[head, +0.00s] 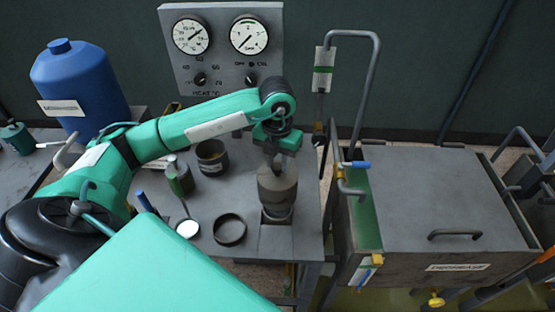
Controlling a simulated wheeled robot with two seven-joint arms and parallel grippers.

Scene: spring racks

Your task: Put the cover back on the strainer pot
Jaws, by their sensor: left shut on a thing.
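My left gripper (275,160) reaches in from the left and points down over the bench. It is shut on the cover (277,183), a wide grey round piece, at its top. The cover is directly above the strainer pot (277,214), of which only a lower, narrower part shows. The cover hides the pot's rim, so I cannot tell whether the two touch. My right gripper is not in view.
A bent pipe (377,90) and a large grey covered tank (440,200) are to the right. A gauge panel (220,25) stands behind.

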